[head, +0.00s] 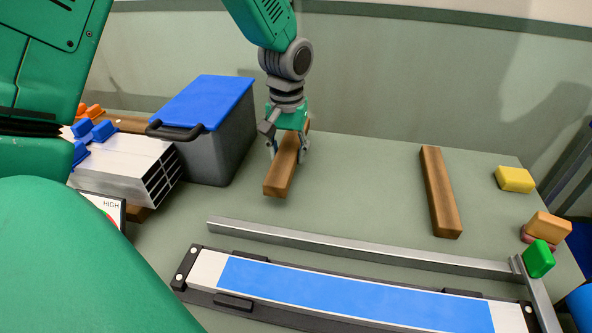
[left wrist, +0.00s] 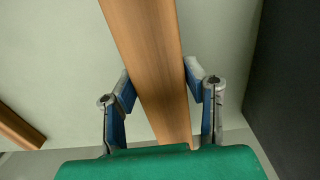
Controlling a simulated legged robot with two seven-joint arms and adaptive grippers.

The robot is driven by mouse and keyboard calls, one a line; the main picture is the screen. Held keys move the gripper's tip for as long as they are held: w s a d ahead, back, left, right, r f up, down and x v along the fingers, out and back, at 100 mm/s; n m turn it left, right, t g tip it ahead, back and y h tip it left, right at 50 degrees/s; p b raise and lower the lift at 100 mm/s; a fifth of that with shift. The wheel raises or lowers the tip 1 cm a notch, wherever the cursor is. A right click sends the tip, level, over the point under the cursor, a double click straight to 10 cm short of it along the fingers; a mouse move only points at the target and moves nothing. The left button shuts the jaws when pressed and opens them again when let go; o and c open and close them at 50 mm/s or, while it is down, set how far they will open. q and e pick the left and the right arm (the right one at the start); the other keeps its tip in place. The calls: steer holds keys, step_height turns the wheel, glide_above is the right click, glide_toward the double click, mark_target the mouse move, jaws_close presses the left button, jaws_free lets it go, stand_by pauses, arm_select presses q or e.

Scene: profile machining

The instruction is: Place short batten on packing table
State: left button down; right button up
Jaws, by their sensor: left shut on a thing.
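My left gripper (head: 288,151) is shut on a brown wooden batten (head: 281,176), with a finger on each side of it. The batten lies at or just above the grey-green packing table (head: 345,190); I cannot tell whether it touches. In the left wrist view the batten (left wrist: 143,60) runs lengthwise between the two fingers (left wrist: 158,95). The hand hides part of its far end in the head view. A second wooden batten (head: 440,192) lies apart to the right on the table. My right gripper is not in view.
A grey bin with a blue lid (head: 205,100) stands close left of the gripper. Aluminium profiles (head: 125,165) are stacked farther left. A metal rail (head: 350,248) and a blue-topped fixture (head: 350,295) lie in front. Yellow (head: 514,179) and orange (head: 549,226) blocks sit at right.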

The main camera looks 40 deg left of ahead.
mark_target(288, 150)
arm_select(q)
steer(key=shift+f+b, duration=0.45)
steer(key=shift+f, duration=1.5)
steer(key=c, duration=1)
jaws_free()
steer(key=shift+o, duration=0.2)
step_height(288, 150, up, 12)
steer(key=p, duration=0.3)
steer(key=shift+r, duration=0.1)
